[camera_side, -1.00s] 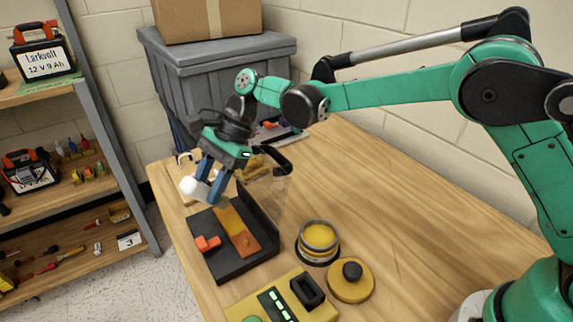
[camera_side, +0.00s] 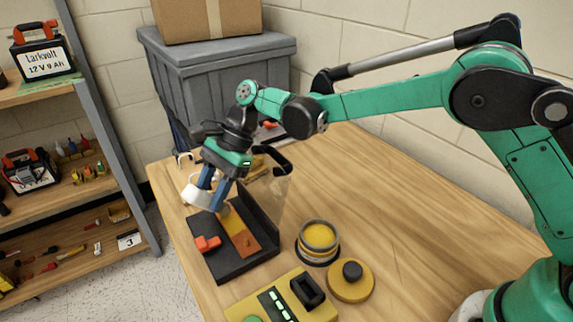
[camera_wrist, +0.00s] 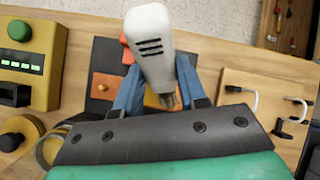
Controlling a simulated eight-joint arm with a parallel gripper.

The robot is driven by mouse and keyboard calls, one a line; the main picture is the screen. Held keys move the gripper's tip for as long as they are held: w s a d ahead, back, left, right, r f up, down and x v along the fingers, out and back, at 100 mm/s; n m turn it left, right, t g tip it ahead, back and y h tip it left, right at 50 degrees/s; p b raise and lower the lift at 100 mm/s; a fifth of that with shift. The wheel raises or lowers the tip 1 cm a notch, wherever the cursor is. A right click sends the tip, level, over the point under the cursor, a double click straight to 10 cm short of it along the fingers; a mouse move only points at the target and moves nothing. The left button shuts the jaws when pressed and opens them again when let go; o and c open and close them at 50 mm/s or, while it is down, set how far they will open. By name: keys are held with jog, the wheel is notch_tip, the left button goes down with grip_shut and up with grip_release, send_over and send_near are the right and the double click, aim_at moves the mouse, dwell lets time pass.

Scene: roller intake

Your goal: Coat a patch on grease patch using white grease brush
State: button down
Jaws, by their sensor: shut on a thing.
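My gripper (camera_side: 208,198) is shut on the white grease brush (camera_side: 194,199); in the wrist view, the brush's thick white handle (camera_wrist: 150,45) with black slots shows between the blue fingers. Its short bristle end (camera_wrist: 170,101) points toward the bottom of that view. The grease patch (camera_side: 241,239) is an orange-brown strip, yellower at its far end, on a black tray (camera_side: 215,265). The brush is tilted at the strip's far end, low over it. I cannot tell whether the bristles touch. Part of the strip is hidden behind the gripper and brush.
An open tin of yellow grease (camera_side: 318,237) stands right of the tray, with its yellow lid (camera_side: 350,281) beside it. A yellow control box (camera_side: 285,300) sits in front. A clear upright guard (camera_side: 272,195) borders the tray. A wooden holder (camera_wrist: 255,105) lies behind. The table's right side is clear.

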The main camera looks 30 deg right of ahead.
jog(key=shift+f, duration=0.1)
jog(key=shift+s, duration=1.1)
jog(key=shift+w, duration=1.5)
jog(key=shift+w, duration=0.1)
jog(key=shift+w, duration=0.6)
